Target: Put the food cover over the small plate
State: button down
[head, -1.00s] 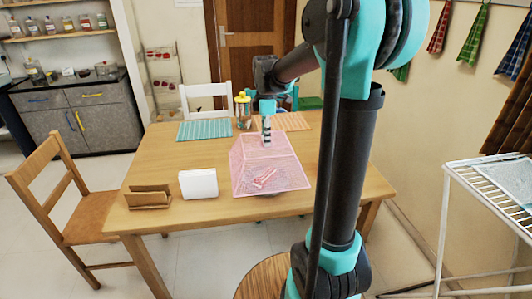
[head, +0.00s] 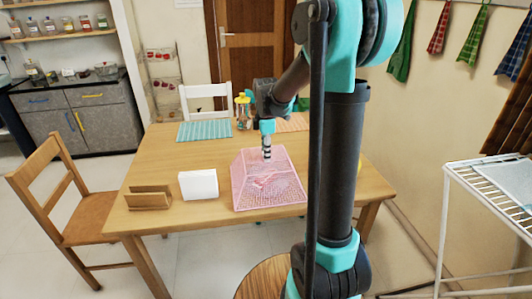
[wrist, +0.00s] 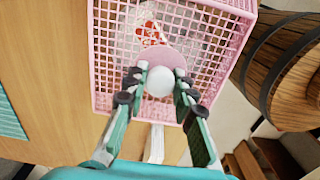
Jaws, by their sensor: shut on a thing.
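The food cover (head: 240,185) is a pink mesh box with sloping sides, upright over the front right part of the wooden table. It also shows in the wrist view (wrist: 103,50). My gripper (head: 267,157) is above its top; in the wrist view my gripper (wrist: 159,84) has its fingers shut around the pale round knob on the cover. A red and white patterned thing (wrist: 150,33) shows through the mesh. I cannot make out the small plate, and cannot tell whether the cover's rim touches the table.
A white napkin holder (head: 198,185) stands close to the cover's left, with a brown wooden holder (head: 150,197) beyond it. A teal placemat (head: 204,131) and bottles (head: 242,110) are at the back. Wooden chair (head: 75,205) at left. The table's middle left is clear.

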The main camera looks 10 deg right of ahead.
jog(key=shift+f, duration=0.15)
jog(key=c, duration=1.3)
grip_release()
jog(key=shift+o, duration=0.2)
notch_tip(320, 180, up, 12)
jog(key=s+d+f+m+t, duration=0.2)
jog(key=s+f+m, duration=0.7)
jog(key=s, duration=0.2)
jog(key=s+d+f+m+t, duration=0.2)
jog(key=s+f+m, duration=0.7)
jog(key=s, duration=0.2)
jog(key=shift+f, duration=0.4)
